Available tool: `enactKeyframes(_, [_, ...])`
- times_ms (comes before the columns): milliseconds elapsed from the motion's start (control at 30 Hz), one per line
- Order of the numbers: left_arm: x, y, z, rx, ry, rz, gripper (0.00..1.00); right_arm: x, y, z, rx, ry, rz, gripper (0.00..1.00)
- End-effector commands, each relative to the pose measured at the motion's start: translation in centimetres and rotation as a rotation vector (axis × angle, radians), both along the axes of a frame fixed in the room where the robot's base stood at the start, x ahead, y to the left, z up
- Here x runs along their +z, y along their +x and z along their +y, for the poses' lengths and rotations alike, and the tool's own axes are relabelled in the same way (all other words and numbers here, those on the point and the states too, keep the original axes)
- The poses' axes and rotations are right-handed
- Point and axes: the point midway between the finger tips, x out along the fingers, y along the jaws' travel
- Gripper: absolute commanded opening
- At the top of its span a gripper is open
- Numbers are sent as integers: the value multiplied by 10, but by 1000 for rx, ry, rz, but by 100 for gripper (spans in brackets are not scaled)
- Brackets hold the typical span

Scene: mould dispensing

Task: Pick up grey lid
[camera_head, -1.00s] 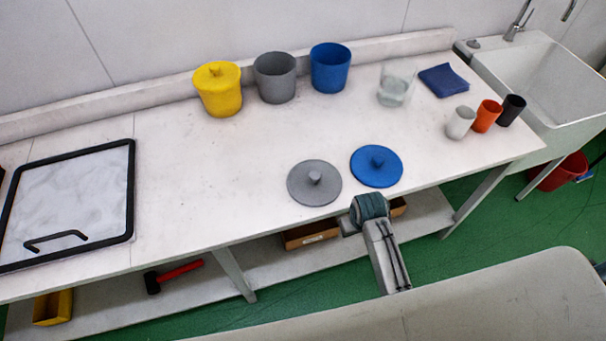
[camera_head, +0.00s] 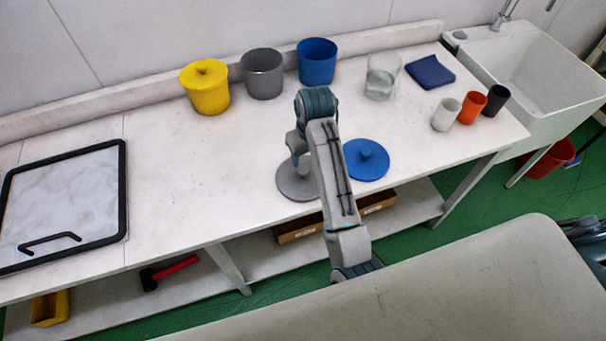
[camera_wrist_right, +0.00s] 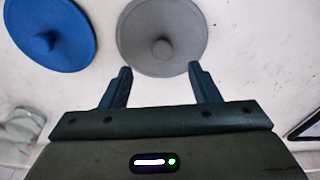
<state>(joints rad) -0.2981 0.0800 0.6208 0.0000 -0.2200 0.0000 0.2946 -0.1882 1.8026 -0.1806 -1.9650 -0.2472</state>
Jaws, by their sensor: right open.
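The grey lid (camera_head: 290,184) is a flat disc with a round central knob. It lies on the white table and is partly hidden behind my right arm in the head view. In the right wrist view the grey lid (camera_wrist_right: 162,22) lies beyond the fingertips, its knob roughly between their lines. My right gripper (camera_wrist_right: 160,68) is open and empty, pointing toward the lid. In the head view the fingers are mostly hidden by my arm. My left gripper is not in view.
A blue lid (camera_head: 366,160) lies right of the grey lid. Yellow (camera_head: 206,90), grey (camera_head: 263,76) and blue (camera_head: 316,64) pots stand along the back. A clear beaker (camera_head: 381,78), blue cloth (camera_head: 430,72) and small cups are right. A framed board (camera_head: 65,195) lies left; the table between is clear.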

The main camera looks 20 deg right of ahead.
Motion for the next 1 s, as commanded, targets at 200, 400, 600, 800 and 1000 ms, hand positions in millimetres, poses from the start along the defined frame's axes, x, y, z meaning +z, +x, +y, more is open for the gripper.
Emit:
enactKeyframes(200, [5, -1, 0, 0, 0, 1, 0, 13, 12, 10, 23, 5, 15, 56])
enactKeyframes(400, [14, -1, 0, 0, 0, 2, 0, -18, 15, 10, 22, 5, 17, 56])
enactKeyframes(600, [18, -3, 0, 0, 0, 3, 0, -36, 18, 10, 21, 5, 12, 56])
enactKeyframes(800, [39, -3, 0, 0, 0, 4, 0, -57, 17, 5, 22, 5, 18, 56])
enactKeyframes(1000, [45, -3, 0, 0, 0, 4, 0, -83, 20, 5, 21, 6, 13, 56])
